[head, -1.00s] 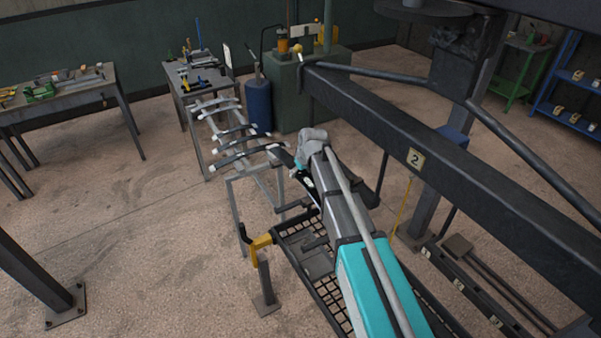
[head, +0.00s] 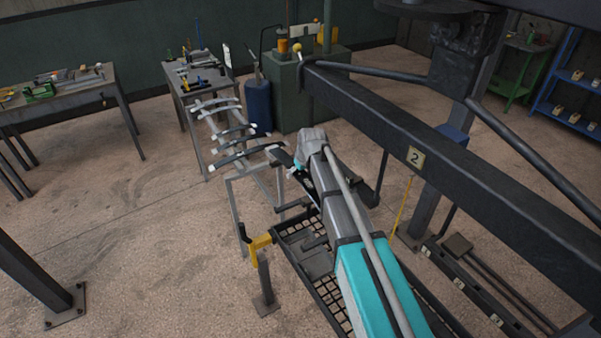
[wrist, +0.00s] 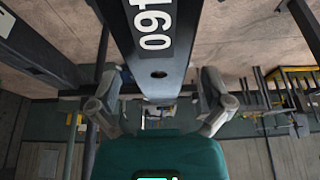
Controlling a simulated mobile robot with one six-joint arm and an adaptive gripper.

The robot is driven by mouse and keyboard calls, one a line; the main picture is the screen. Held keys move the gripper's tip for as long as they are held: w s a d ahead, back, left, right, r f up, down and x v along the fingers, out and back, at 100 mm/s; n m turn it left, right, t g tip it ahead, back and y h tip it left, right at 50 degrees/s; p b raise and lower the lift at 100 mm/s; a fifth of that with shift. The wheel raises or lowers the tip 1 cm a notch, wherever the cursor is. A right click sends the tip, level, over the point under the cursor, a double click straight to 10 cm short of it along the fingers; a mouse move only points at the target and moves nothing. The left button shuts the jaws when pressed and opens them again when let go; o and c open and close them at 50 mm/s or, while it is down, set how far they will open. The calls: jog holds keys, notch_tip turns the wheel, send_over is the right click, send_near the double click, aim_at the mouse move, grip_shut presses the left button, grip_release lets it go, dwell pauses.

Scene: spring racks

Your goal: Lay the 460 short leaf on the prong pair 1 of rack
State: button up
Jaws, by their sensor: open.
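The 460 short leaf (wrist: 157,45) is a dark strip with a white 460 label and a hole near its tapered end. In the wrist view it runs down from the top, its end between the fingers. My gripper (wrist: 160,98) is open, one finger on each side of the leaf, with gaps showing. In the head view my gripper (head: 293,166) is at the near right end of the rack (head: 232,182), a grey frame with several curved leaves lying across it. Prong numbers are not readable, and my arm partly hides the near end.
A dark beam (head: 415,158) marked 2 runs along the right of my arm. A yellow-topped post (head: 260,244) and a mesh tray (head: 325,290) stand below it. A workbench (head: 195,72) and a blue cylinder (head: 258,108) are behind the rack.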

aim_at(296, 172)
jog(key=shift+r, duration=0.1)
notch_tip(296, 172, up, 2)
jog(key=p, duration=0.2)
jog(key=shift+r+p, duration=0.2)
jog(key=shift+p, duration=0.1)
jog(key=shift+s+a+r, duration=0.2)
jog(key=shift+s, duration=0.05)
jog(key=s+a+p, duration=0.1)
jog(key=s+a, duration=0.7)
jog(key=a, duration=0.4)
jog(key=shift+r, duration=0.3)
dwell(0.4)
